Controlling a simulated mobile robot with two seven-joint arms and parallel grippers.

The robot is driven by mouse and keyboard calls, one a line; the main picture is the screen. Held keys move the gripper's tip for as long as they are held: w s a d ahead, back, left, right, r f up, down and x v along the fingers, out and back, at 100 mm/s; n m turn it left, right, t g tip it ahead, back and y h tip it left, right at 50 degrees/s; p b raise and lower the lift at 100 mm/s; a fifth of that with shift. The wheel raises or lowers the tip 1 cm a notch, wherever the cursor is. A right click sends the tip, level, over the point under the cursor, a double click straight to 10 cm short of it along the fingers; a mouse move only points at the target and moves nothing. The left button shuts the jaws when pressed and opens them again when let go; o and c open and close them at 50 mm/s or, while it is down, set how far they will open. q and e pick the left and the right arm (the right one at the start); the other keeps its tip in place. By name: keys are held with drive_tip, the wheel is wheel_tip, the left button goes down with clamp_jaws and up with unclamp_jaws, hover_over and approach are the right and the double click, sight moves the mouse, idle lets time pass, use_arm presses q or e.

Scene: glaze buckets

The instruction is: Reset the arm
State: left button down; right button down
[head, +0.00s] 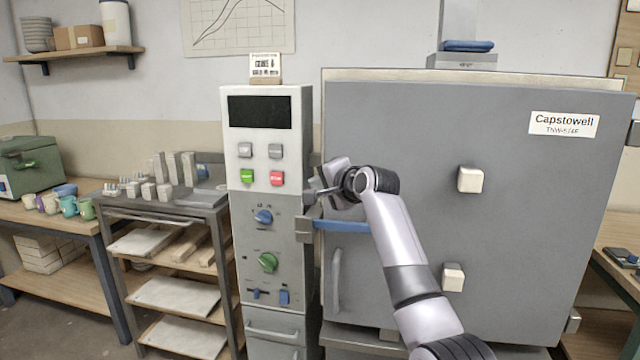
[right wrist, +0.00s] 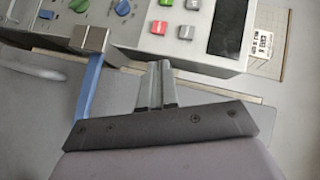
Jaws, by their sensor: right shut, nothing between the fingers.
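My right arm reaches up from the bottom of the head view. Its gripper (head: 316,193) is at the gap between the control panel (head: 262,150) and the large grey kiln door (head: 440,130). The gripper is shut and empty, its two fingers together in the right wrist view (right wrist: 157,82). The blue latch handle (head: 342,226) is just below the gripper in the head view and left of the fingers in the right wrist view (right wrist: 87,95). I cannot tell whether the fingertips touch anything. My left gripper is not in view.
The panel has a green button (head: 247,176), a red button (head: 277,178) and knobs. Two pale blocks (head: 470,180) stick out from the door. A metal cart (head: 165,215) with small pieces and a wooden table with cups stand at left.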

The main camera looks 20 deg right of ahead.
drive_tip(key=s+f+n+g+h, duration=0.15)
drive_tip(key=s+f, duration=0.35)
drive_tip(key=f, duration=0.5)
drive_tip(key=s+f+n, duration=0.3)
drive_tip(key=s+f, duration=0.3)
drive_tip(key=f, duration=0.5)
drive_tip(key=s+f+n+g, duration=0.1)
drive_tip(key=s+f+n, duration=0.3)
drive_tip(key=f, duration=0.6)
drive_tip(key=s+a+f+n, duration=0.2)
drive_tip(key=s+f, duration=0.1)
drive_tip(key=s, duration=0.6)
drive_tip(key=s+a+f+n+g+y, duration=0.1)
drive_tip(key=s+f, duration=0.3)
drive_tip(key=s, duration=0.6)
drive_tip(key=s+a+f+n, duration=0.4)
drive_tip(key=s, duration=0.6)
drive_tip(key=shift+s+g, duration=0.15)
drive_tip(key=shift+g, duration=0.2)
